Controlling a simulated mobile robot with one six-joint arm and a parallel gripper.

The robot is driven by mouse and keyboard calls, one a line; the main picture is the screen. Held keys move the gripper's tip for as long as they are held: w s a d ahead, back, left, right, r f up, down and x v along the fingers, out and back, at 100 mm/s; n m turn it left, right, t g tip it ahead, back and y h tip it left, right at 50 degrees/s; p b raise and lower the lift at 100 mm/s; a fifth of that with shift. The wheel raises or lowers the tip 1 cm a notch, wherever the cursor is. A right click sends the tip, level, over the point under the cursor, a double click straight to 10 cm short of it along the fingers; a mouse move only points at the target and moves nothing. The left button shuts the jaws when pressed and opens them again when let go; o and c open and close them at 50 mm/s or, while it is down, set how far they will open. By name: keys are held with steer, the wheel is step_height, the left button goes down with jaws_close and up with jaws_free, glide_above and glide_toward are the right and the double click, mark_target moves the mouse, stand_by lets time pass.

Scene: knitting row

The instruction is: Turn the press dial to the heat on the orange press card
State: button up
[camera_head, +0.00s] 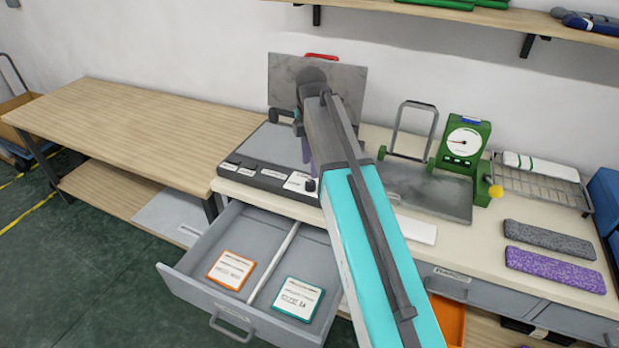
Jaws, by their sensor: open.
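The grey press stands on the worktop with its raised plate (350,80) tilted up at the back. Its dark front panel (268,178) carries several white labels. The small black press dial (310,185) is at the panel's right end, beside a larger white label. The orange press card (231,269) lies in the left compartment of the open drawer; its print is too small to read. My gripper (307,152) is mostly hidden behind my forearm; a narrow purple part shows above the press, behind the dial. It is open, and I see nothing held.
A teal-edged card (298,297) lies in the drawer's right compartment. Right of the press are a green dial scale (463,145), a wire rack (540,182), and grey (548,240) and purple (555,269) knitted pieces. The left wooden table (150,125) is clear. The open drawer (188,290) juts forward.

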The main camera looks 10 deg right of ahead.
mark_target(310, 182)
steer(key=shift+f+p, duration=0.55)
steer(key=shift+f, duration=2.75)
steer(key=shift+c, duration=0.5)
steer(key=c, duration=0.9)
steer(key=shift+a, duration=0.1)
steer(key=shift+c, duration=0.2)
